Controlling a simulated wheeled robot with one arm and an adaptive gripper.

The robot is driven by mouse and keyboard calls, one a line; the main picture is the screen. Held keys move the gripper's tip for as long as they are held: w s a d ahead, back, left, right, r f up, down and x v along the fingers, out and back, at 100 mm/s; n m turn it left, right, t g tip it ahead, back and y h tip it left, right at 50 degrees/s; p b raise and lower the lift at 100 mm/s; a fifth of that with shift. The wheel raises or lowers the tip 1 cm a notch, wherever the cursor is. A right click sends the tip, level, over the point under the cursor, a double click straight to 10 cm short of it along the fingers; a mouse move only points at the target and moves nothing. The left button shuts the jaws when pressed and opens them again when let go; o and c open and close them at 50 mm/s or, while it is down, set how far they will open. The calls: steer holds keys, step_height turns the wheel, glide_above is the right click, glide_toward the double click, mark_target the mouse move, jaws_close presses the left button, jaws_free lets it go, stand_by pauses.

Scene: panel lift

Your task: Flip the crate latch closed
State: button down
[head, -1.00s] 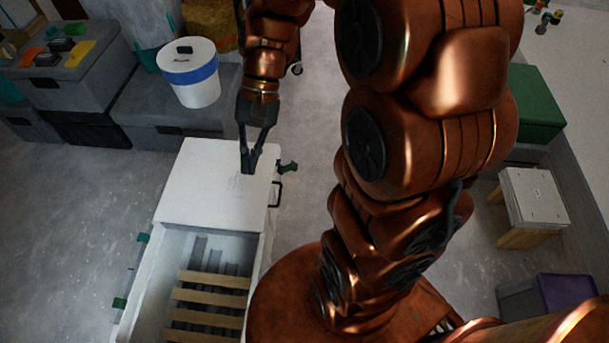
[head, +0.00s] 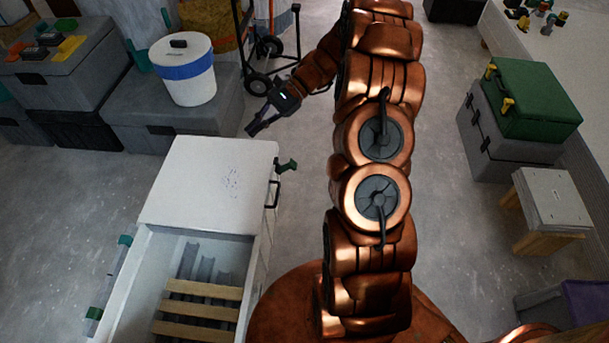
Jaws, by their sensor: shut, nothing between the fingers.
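The white crate (head: 158,252) stands at the lower left, with a white panel (head: 208,182) over its far part and its near part open. A green latch (head: 287,166) sticks out to the right from the crate's far right side, above a dark handle. Its exact angle is hard to tell. My gripper (head: 252,131) is shut and empty, beyond the panel's far edge and up and left of the green latch in the picture, apart from both.
Wooden slats (head: 196,310) lie inside the crate. Grey boxes (head: 160,120) and a white bucket (head: 185,75) stand at the back left, and a black cart (head: 262,45) behind my gripper. Green-lidded cases (head: 530,100) and a stool (head: 550,200) stand right. Floor between is clear.

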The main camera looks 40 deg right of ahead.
steer(key=w+d+f+m+t+y+b, duration=0.1)
steer(key=d+f+m+t+b, duration=0.25)
steer(key=d+f, duration=0.5)
steer(key=d+f+m+t+b, duration=0.35)
steer(key=d+f, duration=0.25)
steer(key=f, duration=0.6)
steer(key=w+d+f+m+t+y+b, duration=0.1)
steer(key=d+f+m+t+b, duration=0.3)
steer(key=d+f, duration=0.55)
steer(key=s+d+f+t+b, duration=0.1)
steer(key=s+d+f+b, duration=0.1)
steer(key=f, duration=0.3)
steer(key=s+d+f+m+t+h+b, duration=0.1)
steer(key=s+d+f+b, duration=0.1)
steer(key=f, duration=0.4)
steer(key=shift+s+f+m, duration=0.2)
steer(key=shift+s+m, duration=0.1)
steer(key=shift+s, duration=0.2)
steer(key=shift+w+a, duration=0.1)
steer(key=b, duration=0.4)
glide_toward(287, 167)
steer(key=shift+w+x, duration=0.2)
steer(key=shift+x, duration=1.55)
steer(key=shift+f, duration=0.5)
steer(key=shift+r, duration=0.2)
